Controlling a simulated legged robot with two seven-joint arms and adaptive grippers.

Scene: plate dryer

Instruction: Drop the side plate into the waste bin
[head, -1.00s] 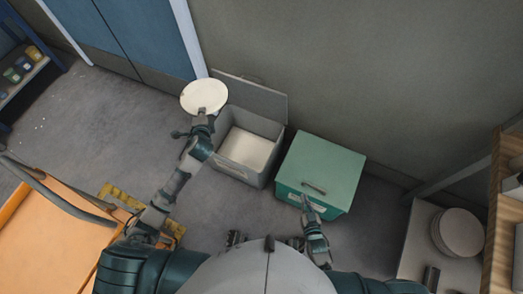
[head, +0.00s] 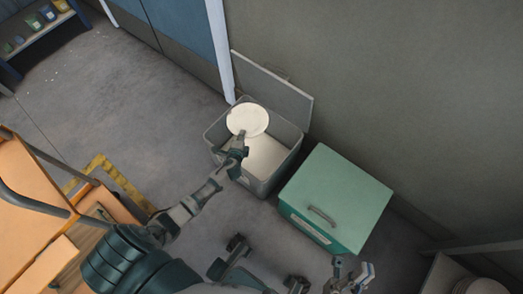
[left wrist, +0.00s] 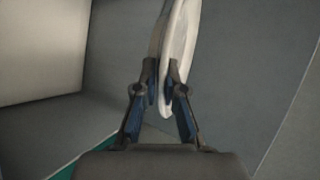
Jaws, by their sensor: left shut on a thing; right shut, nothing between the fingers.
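The side plate (head: 247,119) is white and round. My left gripper (head: 241,140) is shut on its near edge. In the head view the plate appears over the left part of an open grey bin (head: 256,184), whose inside is pale. In the left wrist view the plate (left wrist: 181,50) stands nearly edge-on between the fingertips of my left gripper (left wrist: 163,86). The bin's grey lid (head: 272,85) is raised at the back. My right gripper (head: 350,273) is shut and empty, in front of the green box, near the bottom edge.
A green box (head: 338,195) with a closed lid and handle stands right of the grey bin. An orange cart (head: 30,220) is at the left. A shelf (head: 38,38) with small containers is at the upper left. A wall runs behind the bins. Grey floor (head: 110,120) is clear between.

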